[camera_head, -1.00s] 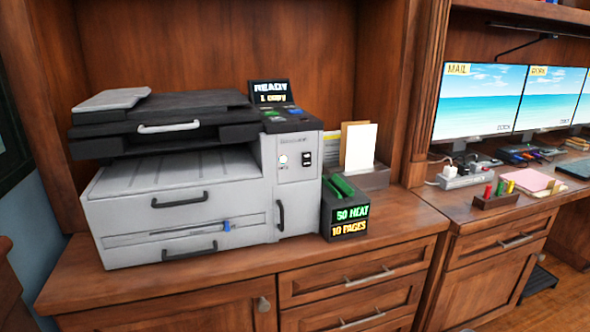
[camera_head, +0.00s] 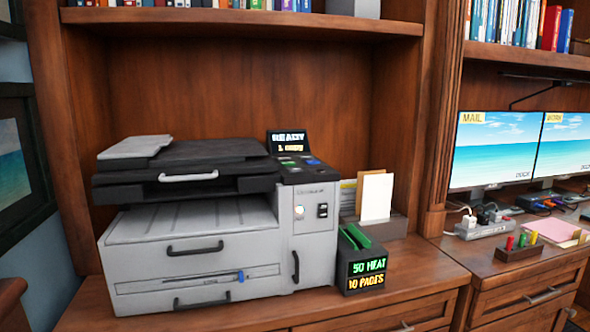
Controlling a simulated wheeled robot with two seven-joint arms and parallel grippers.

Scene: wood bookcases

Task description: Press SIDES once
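A grey and black printer (camera_head: 190,245) stands on the wooden cabinet top at the left. Its small tilted screen (camera_head: 288,142) reads READY and 1 copy. Below the screen is a control panel (camera_head: 305,168) with green and blue buttons; their labels are too small to read, so I cannot tell which one is SIDES. A lit round button (camera_head: 299,212) and dark switches (camera_head: 322,210) sit on the front column. Neither of my grippers is in view.
A black box (camera_head: 362,270) reading 50 NEAT and 10 PAGES stands right of the printer. Behind it is a paper holder (camera_head: 393,227). A shelf of books (camera_head: 240,15) hangs above. A desk with monitors (camera_head: 497,150) and a power strip (camera_head: 485,228) is at the right.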

